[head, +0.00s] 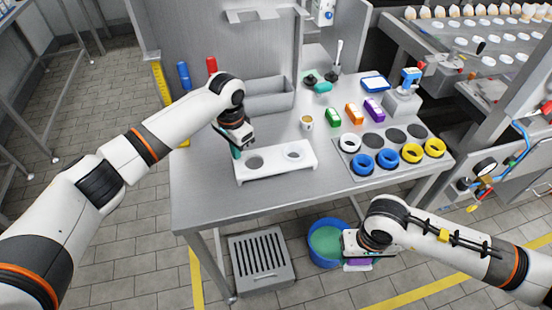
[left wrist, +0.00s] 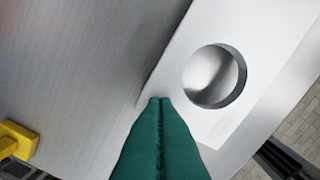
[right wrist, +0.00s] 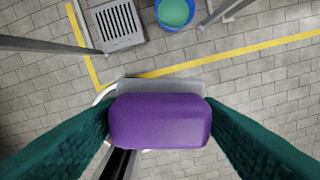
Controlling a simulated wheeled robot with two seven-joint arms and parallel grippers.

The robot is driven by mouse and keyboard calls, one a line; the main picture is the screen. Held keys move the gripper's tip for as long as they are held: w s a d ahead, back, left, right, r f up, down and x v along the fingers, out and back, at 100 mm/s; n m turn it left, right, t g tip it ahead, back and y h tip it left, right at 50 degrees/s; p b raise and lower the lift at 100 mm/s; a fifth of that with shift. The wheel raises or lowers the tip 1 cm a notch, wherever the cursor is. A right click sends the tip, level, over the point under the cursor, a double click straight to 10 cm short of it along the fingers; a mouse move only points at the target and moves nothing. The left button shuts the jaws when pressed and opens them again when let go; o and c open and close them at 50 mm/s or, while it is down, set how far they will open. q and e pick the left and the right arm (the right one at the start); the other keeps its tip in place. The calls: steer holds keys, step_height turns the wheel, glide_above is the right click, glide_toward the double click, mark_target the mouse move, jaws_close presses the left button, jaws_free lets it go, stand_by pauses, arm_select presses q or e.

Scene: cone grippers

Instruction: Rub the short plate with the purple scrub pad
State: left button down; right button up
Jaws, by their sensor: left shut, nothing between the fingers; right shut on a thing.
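The short plate, a white plate with two round holes (head: 274,172), stands on the steel table near its front edge. It also shows in the left wrist view (left wrist: 190,85). My left gripper (head: 238,153) is shut and empty at the plate's left end; in the left wrist view its closed green fingertips (left wrist: 160,99) overlap the plate's edge, and I cannot tell whether they touch. The purple scrub pad (right wrist: 160,121) is between the fingers of my right gripper (right wrist: 160,122), with a pale layer behind it. In the head view the pad (head: 358,265) hangs low beyond the table's front edge.
A blue bucket (head: 314,254) and a grey slatted box (head: 260,273) stand on the floor. On the table are a ring rack (head: 361,169), several coloured blocks including a purple one (head: 374,110), a small cup (head: 307,123) and a grey trough (head: 268,98). Table space left of the plate is clear.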

steer(key=shift+r, duration=0.15)
arm_select(q)
step_height(320, 180, up, 6)
steer(key=p, duration=0.6)
arm_select(e)
step_height(320, 180, up, 6)
steer(key=shift+r, duration=0.1)
arm_select(q)
steer(key=shift+f, duration=0.1)
steer(key=shift+r, duration=0.25)
arm_select(e)
steer(key=shift+f, duration=0.2)
step_height(320, 180, down, 3)
steer(key=b, duration=0.2)
steer(key=shift+r+b, duration=0.1)
steer(key=shift+b, duration=0.25)
arm_select(q)
step_height(320, 180, up, 11)
steer(key=shift+r, duration=0.2)
